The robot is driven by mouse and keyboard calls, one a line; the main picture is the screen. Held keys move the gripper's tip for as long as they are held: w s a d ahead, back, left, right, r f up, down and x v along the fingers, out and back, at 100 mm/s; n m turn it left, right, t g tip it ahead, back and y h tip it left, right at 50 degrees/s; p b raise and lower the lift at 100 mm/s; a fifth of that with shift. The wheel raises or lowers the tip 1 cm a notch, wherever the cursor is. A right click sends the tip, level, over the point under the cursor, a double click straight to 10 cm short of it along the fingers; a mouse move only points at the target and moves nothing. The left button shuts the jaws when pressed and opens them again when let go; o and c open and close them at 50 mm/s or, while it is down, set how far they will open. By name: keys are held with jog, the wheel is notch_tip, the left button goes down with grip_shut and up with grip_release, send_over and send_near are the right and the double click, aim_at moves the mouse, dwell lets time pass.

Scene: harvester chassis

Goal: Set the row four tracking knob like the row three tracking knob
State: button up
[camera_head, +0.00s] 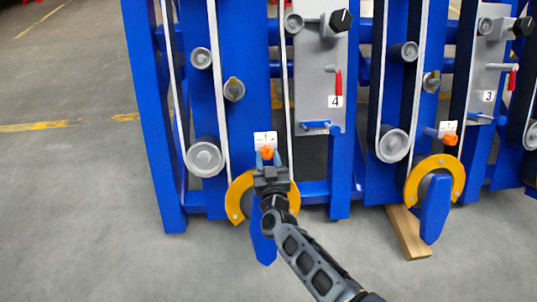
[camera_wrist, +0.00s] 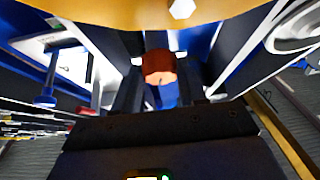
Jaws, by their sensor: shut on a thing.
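The row four tracking knob, a small orange knob (camera_head: 267,152), sits under a white marked card (camera_head: 265,139) on the left blue frame, above a yellow ring. My gripper (camera_head: 270,170) is at this knob from below and shut on it. In the wrist view the knob (camera_wrist: 158,66) shows red-orange with a dark mark on its face, between the dark fingers. The row three tracking knob (camera_head: 450,139) is also orange, beneath its own white card (camera_head: 448,127) on the right frame. The exact settings are too small to read.
Grey panels marked 4 (camera_head: 310,100) and 3 (camera_head: 482,85) carry black knobs and red-handled levers. Yellow rings (camera_head: 238,196) with blue arms jut out below the knobs. A wooden block (camera_head: 409,233) lies under the right frame. The floor at left is clear.

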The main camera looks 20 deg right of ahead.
jog(key=m+h, duration=0.1)
jog(key=m, duration=0.1)
jog(key=m+g+h+p, duration=0.1)
jog(key=m, duration=0.2)
jog(key=shift+w+a+h, duration=0.1)
jog(key=shift+a+h, duration=0.1)
jog(key=shift+h, duration=0.1)
jog(key=o, duration=1.1)
jog(key=shift+c, duration=0.2)
jog(key=p+v, duration=0.3)
jog(key=v, duration=0.4)
jog(key=shift+s+a, duration=0.2)
jog(key=shift+s, duration=0.15)
